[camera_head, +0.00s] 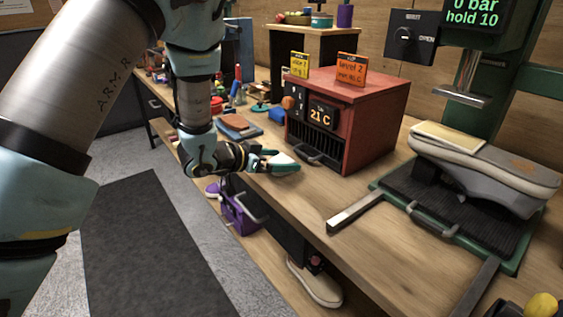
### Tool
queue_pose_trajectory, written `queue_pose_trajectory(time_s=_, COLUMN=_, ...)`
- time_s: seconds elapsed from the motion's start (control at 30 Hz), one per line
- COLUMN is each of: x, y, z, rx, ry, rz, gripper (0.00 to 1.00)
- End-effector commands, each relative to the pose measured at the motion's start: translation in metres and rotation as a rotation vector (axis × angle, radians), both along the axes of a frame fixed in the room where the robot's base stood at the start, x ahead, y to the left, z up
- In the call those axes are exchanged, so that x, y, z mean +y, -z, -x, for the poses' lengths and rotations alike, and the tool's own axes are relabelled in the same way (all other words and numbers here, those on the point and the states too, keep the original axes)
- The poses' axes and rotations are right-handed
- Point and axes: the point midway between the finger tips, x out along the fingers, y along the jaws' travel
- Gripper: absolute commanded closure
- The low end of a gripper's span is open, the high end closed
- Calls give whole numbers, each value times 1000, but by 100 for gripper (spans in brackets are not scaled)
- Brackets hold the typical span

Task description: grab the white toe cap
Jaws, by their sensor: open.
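My gripper (268,157) reaches over the bench, low in front of the red oven, pointing right. It is open. A small white rounded piece, which looks like the white toe cap (284,161), lies at its fingertips, close to or between the fingers. I cannot tell whether the fingers touch it. Part of it is hidden by the fingers.
The red oven (375,125) showing 21 C stands just behind my gripper. The green press (427,207) is at the right, with a metal bar (354,213) jutting out. Books (238,126) lie behind my gripper. A shoe (315,284) shows below the bench. The bench front is mostly clear.

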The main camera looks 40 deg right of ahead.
Motion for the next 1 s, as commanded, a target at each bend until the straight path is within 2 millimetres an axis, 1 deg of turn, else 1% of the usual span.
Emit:
queue_pose_trajectory(time_s=0.1, x=-5, y=2, z=0, rx=0, ry=0, rz=0, gripper=0)
queue_pose_trajectory(time_s=0.3, x=-5, y=3, z=0, rx=0, ry=-1, rz=0, gripper=1)
queue_pose_trajectory(time_s=0.9, x=-5, y=2, z=0, rx=0, ry=-1, rz=0, gripper=69)
queue_pose_trajectory(time_s=0.97, x=-5, y=2, z=0, rx=0, ry=-1, rz=0, gripper=75)
queue_pose_trajectory(time_s=1.0, x=-5, y=2, z=0, rx=0, ry=-1, rz=1, gripper=76)
